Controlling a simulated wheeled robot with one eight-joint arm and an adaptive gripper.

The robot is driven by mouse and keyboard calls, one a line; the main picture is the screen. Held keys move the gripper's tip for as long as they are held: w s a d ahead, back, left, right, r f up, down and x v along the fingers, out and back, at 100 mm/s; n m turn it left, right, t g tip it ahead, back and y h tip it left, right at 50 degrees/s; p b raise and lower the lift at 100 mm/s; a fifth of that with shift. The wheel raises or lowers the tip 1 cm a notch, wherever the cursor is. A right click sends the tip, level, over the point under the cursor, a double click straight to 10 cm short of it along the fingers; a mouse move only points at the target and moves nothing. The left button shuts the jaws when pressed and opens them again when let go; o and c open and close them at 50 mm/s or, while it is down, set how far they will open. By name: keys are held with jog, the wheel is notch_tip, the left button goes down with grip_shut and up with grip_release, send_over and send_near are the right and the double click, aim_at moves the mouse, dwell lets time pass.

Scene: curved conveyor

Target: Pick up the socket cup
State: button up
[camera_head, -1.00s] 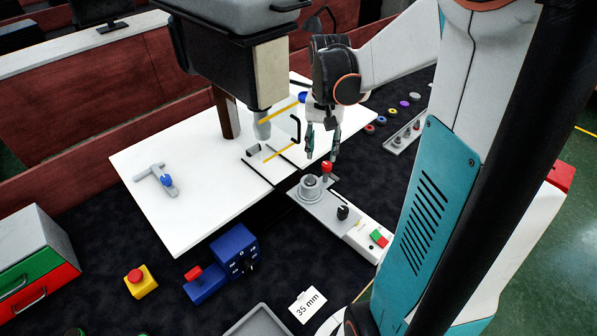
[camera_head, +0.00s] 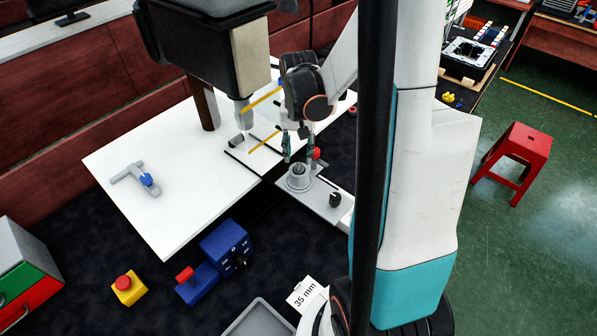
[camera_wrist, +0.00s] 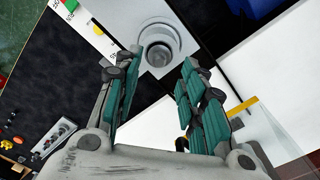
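A grey round cup (camera_head: 298,180), which looks like the socket cup, sits on a light grey plate (camera_head: 322,204) at the white table's corner. In the wrist view the cup (camera_wrist: 157,48) shows from above as nested rings with a dark centre. My gripper (camera_head: 299,160) points down just above the cup. Its teal fingers (camera_wrist: 163,68) are spread apart with nothing between them, one toward each side of the cup. I cannot tell the exact height gap between fingertips and cup.
A black knob (camera_head: 335,199) and a red knob (camera_head: 316,153) stand close to the cup. A grey post (camera_head: 242,112) with yellow bars is just left of my gripper. A blue control box (camera_head: 226,246) stands nearer the front. The left white tabletop is mostly clear.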

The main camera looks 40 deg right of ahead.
aim_at(299, 163)
notch_tip(299, 163, down, 5)
jog(key=shift+d+r+b, duration=0.1)
jog(key=shift+r+b, duration=0.1)
jog(key=shift+b, duration=0.15)
grip_shut()
